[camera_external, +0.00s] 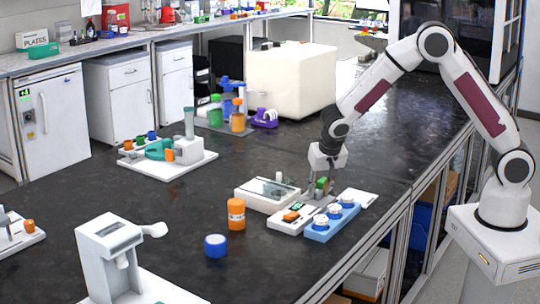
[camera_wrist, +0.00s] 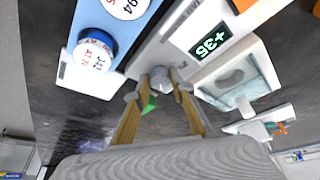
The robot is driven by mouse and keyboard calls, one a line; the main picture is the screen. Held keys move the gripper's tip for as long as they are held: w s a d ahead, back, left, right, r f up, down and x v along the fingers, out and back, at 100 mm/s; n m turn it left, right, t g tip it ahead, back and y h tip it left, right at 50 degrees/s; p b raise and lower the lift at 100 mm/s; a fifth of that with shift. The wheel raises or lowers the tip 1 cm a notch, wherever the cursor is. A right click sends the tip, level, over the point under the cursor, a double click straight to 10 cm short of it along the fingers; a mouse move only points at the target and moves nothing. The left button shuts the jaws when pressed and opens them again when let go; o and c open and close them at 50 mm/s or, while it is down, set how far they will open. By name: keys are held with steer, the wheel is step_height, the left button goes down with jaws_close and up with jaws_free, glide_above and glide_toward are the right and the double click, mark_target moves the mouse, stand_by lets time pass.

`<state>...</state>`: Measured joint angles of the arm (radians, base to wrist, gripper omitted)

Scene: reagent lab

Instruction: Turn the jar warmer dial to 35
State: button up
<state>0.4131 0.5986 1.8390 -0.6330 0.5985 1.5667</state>
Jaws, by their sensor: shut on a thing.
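The jar warmer (camera_external: 284,226) is a white unit with an orange-lidded jar in it, on the dark bench in the external view. In the wrist view its green display (camera_wrist: 210,40) appears to read +35; the last digit is small and tilted. The grey dial (camera_wrist: 160,76) is beside the display, between my fingertips. My gripper (camera_external: 320,188) points down over the warmer. In the wrist view my gripper (camera_wrist: 158,88) is shut on the dial, which its fingers partly hide.
A blue rack (camera_external: 318,235) with several white-labelled jars stands right beside the warmer. A white balance-like unit (camera_external: 252,195) is behind it.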

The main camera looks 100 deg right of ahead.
steer(key=o, duration=1.1)
steer(key=shift+r, duration=0.15)
steer(key=v, duration=1.1)
steer(key=shift+a+r, duration=0.15)
steer(key=shift+r, duration=0.2)
